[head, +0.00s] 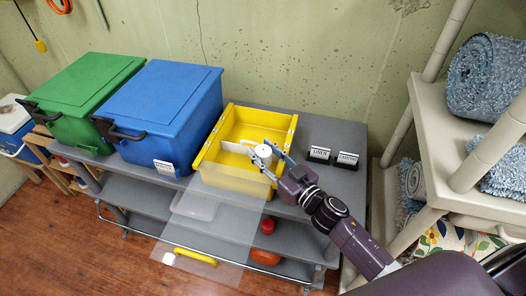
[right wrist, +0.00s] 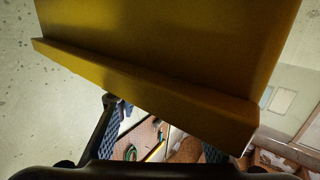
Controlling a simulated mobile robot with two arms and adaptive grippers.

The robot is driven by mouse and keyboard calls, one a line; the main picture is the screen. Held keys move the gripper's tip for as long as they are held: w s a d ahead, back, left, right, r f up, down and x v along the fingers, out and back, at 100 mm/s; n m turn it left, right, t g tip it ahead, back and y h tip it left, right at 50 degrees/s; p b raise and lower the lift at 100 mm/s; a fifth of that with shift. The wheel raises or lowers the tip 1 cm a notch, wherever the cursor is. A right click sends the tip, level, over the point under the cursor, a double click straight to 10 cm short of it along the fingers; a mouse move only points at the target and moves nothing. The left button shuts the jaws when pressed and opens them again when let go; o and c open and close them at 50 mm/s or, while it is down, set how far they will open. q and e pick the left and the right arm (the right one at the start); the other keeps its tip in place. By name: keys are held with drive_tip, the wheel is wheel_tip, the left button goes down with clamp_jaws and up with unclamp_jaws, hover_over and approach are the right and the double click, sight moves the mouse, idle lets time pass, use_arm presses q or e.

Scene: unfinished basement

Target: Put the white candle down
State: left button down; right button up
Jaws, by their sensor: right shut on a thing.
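The white candle (head: 263,154) is a small pale cylinder in the head view, at the front right part of the yellow bin (head: 226,180). My right gripper (head: 267,155) is shut on the candle, reaching in over the bin's right side. I cannot tell whether the candle touches the bin floor or hangs above it. In the right wrist view, a large yellow wall (right wrist: 170,50) with a ledge fills the top, and my fingers (right wrist: 160,130) show partly below it. The candle is not clear there. My left gripper is in neither view.
A white divider (head: 211,151) stands in the bin. A clear panel (head: 200,222) with a yellow handle (head: 195,257) hangs in front. Blue (head: 170,105) and green (head: 85,92) lidded bins stand left on the grey shelf (head: 345,118). A beige rack (head: 404,120) is farther right.

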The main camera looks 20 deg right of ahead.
drive_tip(key=shift+f+b, duration=0.35)
drive_tip(key=shift+f, duration=0.25)
drive_tip(key=o, duration=0.8)
drive_tip(key=shift+s, duration=0.1)
drive_tip(key=o, duration=0.4)
drive_tip(key=shift+f, duration=0.25)
drive_tip(key=shift+s, duration=0.1)
drive_tip(key=shift+r, duration=0.2)
drive_tip(key=shift+r+p, duration=0.45)
drive_tip(key=shift+p, duration=0.05)
drive_tip(key=shift+r+b+v, duration=0.15)
drive_tip(key=shift+b+v, duration=0.3)
drive_tip(key=shift+v, duration=2.45)
drive_tip(key=shift+r+b+v, duration=0.15)
drive_tip(key=shift+b+v, duration=0.3)
drive_tip(key=shift+v, duration=2.45)
